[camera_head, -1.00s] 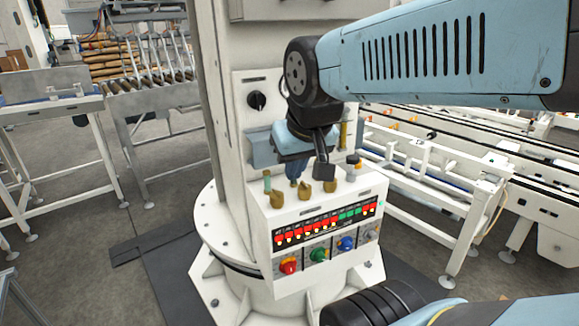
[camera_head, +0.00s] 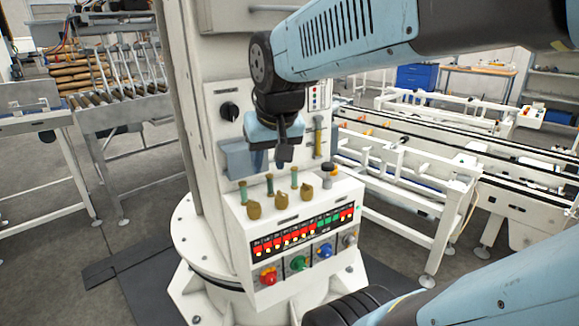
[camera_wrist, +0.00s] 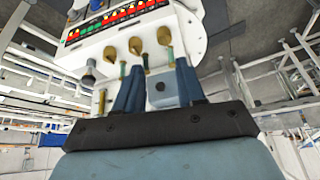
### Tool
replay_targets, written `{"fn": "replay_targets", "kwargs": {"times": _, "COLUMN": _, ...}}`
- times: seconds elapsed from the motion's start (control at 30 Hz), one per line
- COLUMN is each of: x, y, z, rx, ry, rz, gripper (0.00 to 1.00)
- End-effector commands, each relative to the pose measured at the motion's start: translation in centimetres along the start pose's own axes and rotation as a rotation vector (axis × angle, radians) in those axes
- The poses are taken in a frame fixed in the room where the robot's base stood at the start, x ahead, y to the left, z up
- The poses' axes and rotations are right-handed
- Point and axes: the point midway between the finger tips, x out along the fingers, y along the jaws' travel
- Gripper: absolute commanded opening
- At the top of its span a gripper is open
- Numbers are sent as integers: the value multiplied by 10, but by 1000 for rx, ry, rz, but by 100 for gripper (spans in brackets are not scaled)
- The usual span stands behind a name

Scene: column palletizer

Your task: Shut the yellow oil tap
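Three brass-yellow taps stand in a row on top of the white control box: a left one (camera_head: 254,210), a middle one (camera_head: 281,205) and a right one (camera_head: 306,192). A thin greenish stem rises upright behind each. I cannot tell which one is the yellow oil tap. The wrist view shows the three taps upside down, the middle one (camera_wrist: 135,46) near the top. My gripper (camera_head: 264,154) hangs above and behind the taps, near the column. In the wrist view its two blue fingers (camera_wrist: 158,78) stand apart with nothing between them. The fingertips are partly hidden in the head view.
A yellow tube (camera_head: 318,140) is on the column. Colored knobs, such as the red one (camera_head: 268,276), and lit buttons cover the box front. A blue-grey box (camera_head: 240,160) is on the column behind my gripper.

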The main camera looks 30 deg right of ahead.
Motion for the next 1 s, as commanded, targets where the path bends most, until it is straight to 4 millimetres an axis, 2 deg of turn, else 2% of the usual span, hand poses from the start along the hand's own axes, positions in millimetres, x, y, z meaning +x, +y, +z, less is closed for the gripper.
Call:
{"fn": "replay_targets", "kwargs": {"times": 0.03, "x": 2, "y": 5, "z": -10, "rx": 29, "ry": -12, "rz": 8, "gripper": 44}}
{"fn": "replay_targets", "kwargs": {"times": 0.2, "x": 8, "y": 22, "z": -43, "rx": 128, "ry": -42, "rz": 31, "gripper": 60}}
{"fn": "replay_targets", "kwargs": {"times": 0.57, "x": 31, "y": 72, "z": -106, "rx": 335, "ry": -103, "rz": 75, "gripper": 60}}
{"fn": "replay_targets", "kwargs": {"times": 1.0, "x": 74, "y": 155, "z": -166, "rx": 583, "ry": -176, "rz": 124, "gripper": 60}}
